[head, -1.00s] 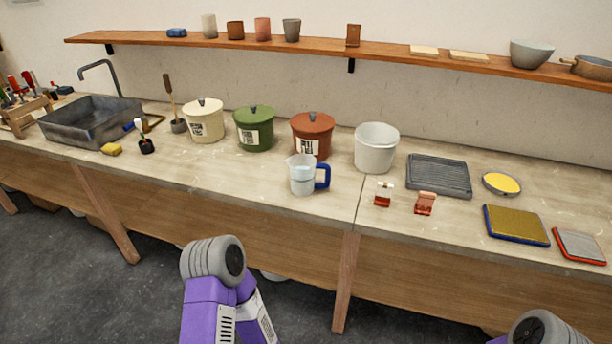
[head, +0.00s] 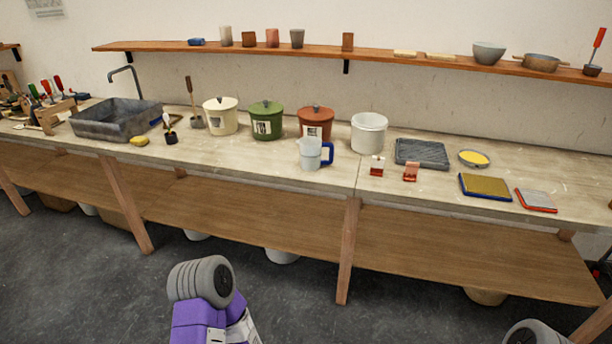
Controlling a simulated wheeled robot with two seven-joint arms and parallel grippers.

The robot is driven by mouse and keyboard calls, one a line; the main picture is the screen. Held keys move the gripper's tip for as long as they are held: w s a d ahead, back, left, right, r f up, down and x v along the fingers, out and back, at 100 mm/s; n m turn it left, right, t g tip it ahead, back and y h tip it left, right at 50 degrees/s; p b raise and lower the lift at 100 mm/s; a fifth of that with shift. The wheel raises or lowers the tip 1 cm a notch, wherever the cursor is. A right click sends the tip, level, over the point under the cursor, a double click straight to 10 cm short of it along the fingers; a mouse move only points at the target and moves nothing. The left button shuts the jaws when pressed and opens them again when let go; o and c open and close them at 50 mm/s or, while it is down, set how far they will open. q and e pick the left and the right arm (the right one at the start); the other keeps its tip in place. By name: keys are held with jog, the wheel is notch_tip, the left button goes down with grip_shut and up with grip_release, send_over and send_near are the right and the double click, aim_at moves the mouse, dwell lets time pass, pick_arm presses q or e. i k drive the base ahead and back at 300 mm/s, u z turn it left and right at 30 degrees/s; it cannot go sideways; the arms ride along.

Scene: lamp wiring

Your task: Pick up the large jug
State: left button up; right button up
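The large jug (head: 310,154) is a clear, whitish measuring jug with a blue handle on its right side. It stands upright near the front edge of the workbench (head: 270,179), in front of the lidded red-brown pot. Parts of my arms show at the bottom of the head view, one left of centre and one at the bottom right corner. Neither gripper shows. Nothing touches the jug.
Lidded cream (head: 221,117), green (head: 265,121) and red-brown (head: 315,122) pots stand behind the jug. A white bucket (head: 368,133) is to its right. Two small red-and-white items (head: 377,167) (head: 411,172) sit near the front edge. Bench left of the jug is clear.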

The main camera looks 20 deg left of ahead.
aim_at(317, 154)
jog(key=u, duration=1.15)
jog(key=i, duration=1.3)
jog(key=z, duration=0.25)
